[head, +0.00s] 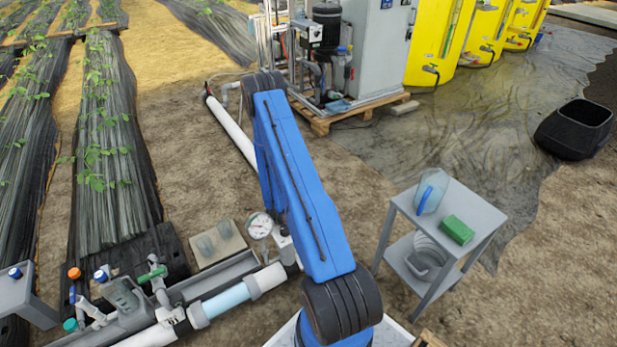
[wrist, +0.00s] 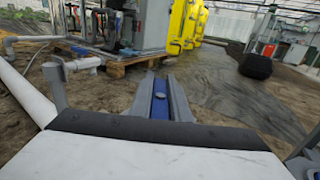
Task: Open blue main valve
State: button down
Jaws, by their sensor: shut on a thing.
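In the wrist view my gripper (wrist: 161,82) reaches forward with its two grey fingers on either side of a blue bar-like part (wrist: 160,107), and it is shut on it. This looks like the handle of the blue main valve, with a small pale round piece on it. The valve body is hidden below my wrist. In the head view my blue arm covers the gripper and the valve. The white pipe (head: 233,132) runs in behind my arm there, and it also shows at the left of the wrist view (wrist: 25,95).
The pump skid on a wooden pallet (head: 330,118) stands just beyond, with yellow tanks (head: 435,40) behind. A grey side table (head: 470,195) stands at right. A pressure gauge (head: 260,225) and a green-handled valve (head: 152,274) are at lower left. A black tub (head: 572,130) is far right.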

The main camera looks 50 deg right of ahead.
jog(key=c, duration=1.7)
grip_release()
jog(key=shift+a, duration=0.1)
jog(key=shift+r, duration=0.15)
jog(key=shift+r, duration=4.8)
